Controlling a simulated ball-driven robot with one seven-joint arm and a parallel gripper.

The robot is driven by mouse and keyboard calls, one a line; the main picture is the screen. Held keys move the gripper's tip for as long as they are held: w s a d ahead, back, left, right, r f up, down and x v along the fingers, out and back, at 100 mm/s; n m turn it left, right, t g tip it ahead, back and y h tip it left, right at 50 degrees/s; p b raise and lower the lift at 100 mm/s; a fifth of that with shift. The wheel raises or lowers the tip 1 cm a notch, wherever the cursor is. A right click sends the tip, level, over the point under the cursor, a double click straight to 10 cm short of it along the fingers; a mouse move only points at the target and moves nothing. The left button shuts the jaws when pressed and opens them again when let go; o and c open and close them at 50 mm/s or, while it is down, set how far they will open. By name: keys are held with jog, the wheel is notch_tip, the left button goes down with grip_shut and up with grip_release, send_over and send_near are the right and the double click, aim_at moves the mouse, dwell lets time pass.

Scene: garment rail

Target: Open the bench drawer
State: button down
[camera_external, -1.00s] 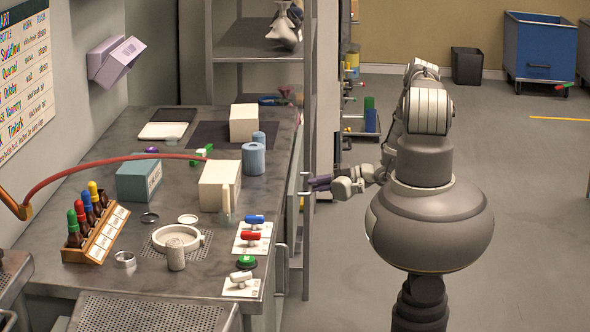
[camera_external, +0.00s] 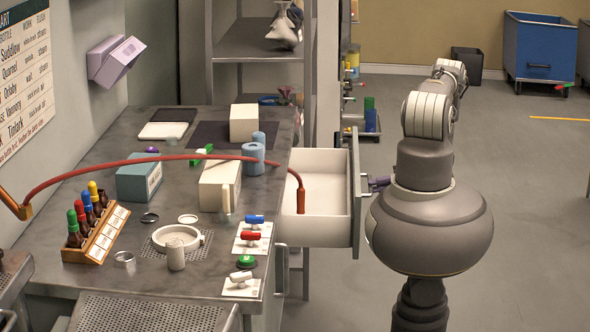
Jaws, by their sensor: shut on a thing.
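The bench drawer (camera_external: 326,238) stands pulled out from the right side of the bench (camera_external: 211,290). Its white inside shows, and its grey front (camera_external: 356,210) faces right, toward my body. My gripper (camera_external: 374,184) is at the outer side of that front, shut on the drawer handle (camera_external: 364,184). The fingers are small here and partly hidden by my body, so the exact grip is hard to see.
A red hose (camera_external: 180,157) arches over the bench, and its end (camera_external: 301,198) hangs at the open drawer; whether it touches is unclear. Bottles in a wooden rack (camera_external: 98,236), boxes and valves crowd the bench. The floor at right (camera_external: 530,220) is clear.

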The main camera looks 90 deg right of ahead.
jog(key=shift+f+b+v, duration=0.15)
jog(key=shift+f+v, duration=0.05)
jog(key=shift+v, duration=0.7)
jog(key=shift+f+b+v, duration=0.15)
jog(key=shift+v, duration=0.7)
jog(key=shift+s, duration=0.1)
jog(key=c, duration=1.1)
grip_release()
jog(key=p+v, duration=0.1)
jog(key=v, duration=0.6)
jog(key=shift+s+p, duration=0.3)
jog(key=shift+s, duration=0.05)
